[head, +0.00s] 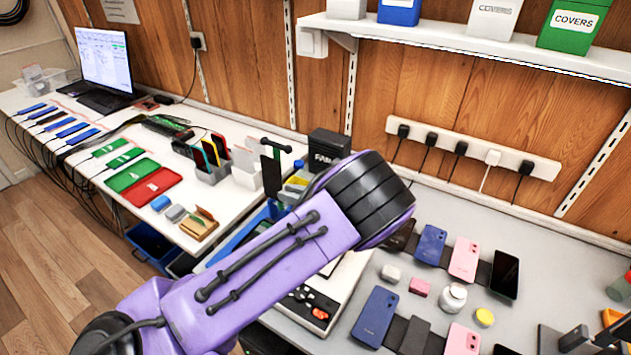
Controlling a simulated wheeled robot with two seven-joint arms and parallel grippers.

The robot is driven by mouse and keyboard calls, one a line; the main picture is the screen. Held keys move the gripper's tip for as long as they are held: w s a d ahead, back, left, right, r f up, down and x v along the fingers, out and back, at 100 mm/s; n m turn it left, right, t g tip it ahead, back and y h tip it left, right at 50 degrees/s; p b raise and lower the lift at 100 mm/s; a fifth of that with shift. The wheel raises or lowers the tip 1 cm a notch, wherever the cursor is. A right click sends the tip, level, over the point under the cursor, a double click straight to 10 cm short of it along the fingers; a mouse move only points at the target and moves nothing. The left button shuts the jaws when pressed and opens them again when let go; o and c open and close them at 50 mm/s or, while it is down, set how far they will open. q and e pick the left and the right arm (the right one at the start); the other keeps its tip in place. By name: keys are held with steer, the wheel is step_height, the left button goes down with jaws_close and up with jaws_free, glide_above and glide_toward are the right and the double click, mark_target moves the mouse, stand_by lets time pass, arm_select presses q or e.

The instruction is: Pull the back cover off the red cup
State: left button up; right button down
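My purple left arm (262,262) comes in from the lower left and ends in a black ribbed joint (372,200) over the middle of the benches. I cannot make out the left gripper's fingertips or anything between them. My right gripper does not show. I cannot pick out a red cup for certain. A small red-orange piece (613,318) shows at the right edge, next to dark grey fixture-like parts (573,339). Blue phones (430,244) and pink phones (464,258) lie on the grey bench; I cannot tell whether a cover is held anywhere.
A white jar (453,297), a yellow disc (484,317) and a pink block (419,287) stand among the phones. A tool tray (312,309) is partly behind my arm. The left bench holds a laptop (105,62), a red tray (153,187) and grey bins (210,170). A shelf overhangs the back.

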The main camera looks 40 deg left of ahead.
arm_select(q)
steer(key=w+d+r+y, duration=0.2)
steer(key=w+d+r, duration=0.1)
steer(key=w+r, duration=0.1)
steer(key=s+a, duration=0.1)
steer(key=a, duration=0.6)
steer(key=shift+s+a+t+p, duration=0.2)
steer(key=shift+t+p, duration=0.2)
jaws_close()
steer(key=shift+s+f, duration=0.1)
steer(key=shift+s, duration=0.05)
